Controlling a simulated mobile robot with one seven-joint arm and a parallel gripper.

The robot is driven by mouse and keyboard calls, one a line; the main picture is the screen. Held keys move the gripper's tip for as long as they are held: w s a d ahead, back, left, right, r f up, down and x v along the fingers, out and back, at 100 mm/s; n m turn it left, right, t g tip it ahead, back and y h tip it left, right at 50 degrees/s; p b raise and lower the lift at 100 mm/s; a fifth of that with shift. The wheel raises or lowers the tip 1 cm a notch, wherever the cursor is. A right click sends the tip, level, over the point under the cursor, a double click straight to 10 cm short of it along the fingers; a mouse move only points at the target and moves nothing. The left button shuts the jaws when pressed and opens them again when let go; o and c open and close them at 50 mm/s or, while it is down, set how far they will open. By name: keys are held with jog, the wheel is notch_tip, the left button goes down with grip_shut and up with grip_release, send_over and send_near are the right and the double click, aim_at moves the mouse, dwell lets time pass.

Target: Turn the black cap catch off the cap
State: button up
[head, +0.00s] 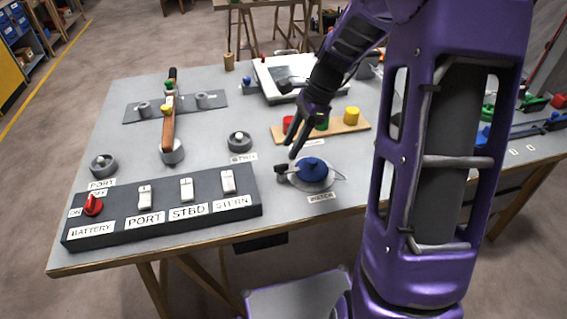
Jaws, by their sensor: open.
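The blue cap (311,165) sits on a round grey base near the front right part of the grey table. The small black cap catch (281,172) is at the cap's left side, on the edge of the base. My gripper (295,152) points down from above, with its dark fingertips just above the catch and the cap's left edge. It is open, and nothing shows between its fingers. I cannot tell whether a fingertip touches the catch.
A black switch panel (165,212) with a red battery knob and white switches lies at the front left. A wooden strip (345,129) with red, green and yellow pieces stands behind the cap. A wooden-handled lever (168,130) rises at the left. A round grey fitting (239,140) is left of my gripper.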

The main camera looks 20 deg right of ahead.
aim_at(281, 165)
jog(key=b+x, duration=0.1)
jog(key=x, duration=0.5)
grip_shut()
